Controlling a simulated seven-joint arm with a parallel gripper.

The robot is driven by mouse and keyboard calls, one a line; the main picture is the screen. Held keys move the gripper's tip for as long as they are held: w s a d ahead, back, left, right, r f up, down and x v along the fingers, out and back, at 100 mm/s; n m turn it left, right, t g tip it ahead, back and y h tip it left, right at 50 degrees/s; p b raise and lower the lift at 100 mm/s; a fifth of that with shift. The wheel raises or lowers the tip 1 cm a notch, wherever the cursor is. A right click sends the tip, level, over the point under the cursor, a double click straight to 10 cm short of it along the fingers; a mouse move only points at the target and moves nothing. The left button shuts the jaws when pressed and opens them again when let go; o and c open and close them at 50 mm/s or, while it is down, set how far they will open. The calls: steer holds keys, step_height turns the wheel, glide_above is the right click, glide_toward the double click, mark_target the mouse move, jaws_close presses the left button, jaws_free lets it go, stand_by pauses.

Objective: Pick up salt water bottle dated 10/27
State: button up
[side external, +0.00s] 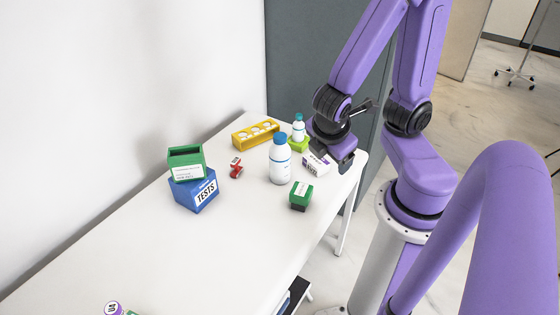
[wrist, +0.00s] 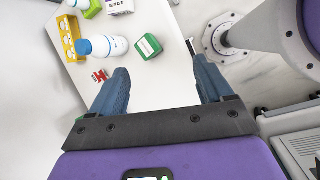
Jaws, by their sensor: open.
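A large white bottle with a blue cap (side external: 280,163) stands upright on the white table. It also shows in the wrist view (wrist: 112,47), beyond my left finger. A smaller white bottle with a blue cap (side external: 298,131) stands behind it on a lime-green block (side external: 299,145). No date is readable on either bottle, so I cannot tell which one is dated 10/27. My gripper (side external: 346,162) is over the table's right end, right of both bottles and apart from them. In the wrist view its fingers (wrist: 161,66) are spread wide with nothing between them.
A green-and-black box (side external: 301,196) is close in front of the large bottle. A white box (side external: 317,163) stands between bottles and gripper. A yellow tray (side external: 255,134), a small red item (side external: 236,168) and a blue TESTS box (side external: 194,190) lie left. The table's front-middle is clear.

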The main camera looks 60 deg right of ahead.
mark_target(279, 152)
steer(key=shift+w+d+f+n+t+h, duration=0.45)
steer(key=shift+w+d+f+n+t, duration=1.8)
steer(key=shift+w, duration=1.8)
steer(key=shift+w+d+f+n+t+h, duration=0.5)
steer(key=shift+w+d+f+n+t, duration=0.85)
steer(key=shift+w+d+f+n, duration=2.2)
steer(key=shift+w+d+f+n+t+h, duration=0.45)
steer(key=shift+w+d+f+n+t, duration=1.7)
steer(key=shift+w, duration=2.4)
steer(key=shift+d+f+m+g, duration=0.15)
steer(key=shift+f+m+g, duration=0.2)
steer(key=shift+f, duration=0.1)
jaws_close()
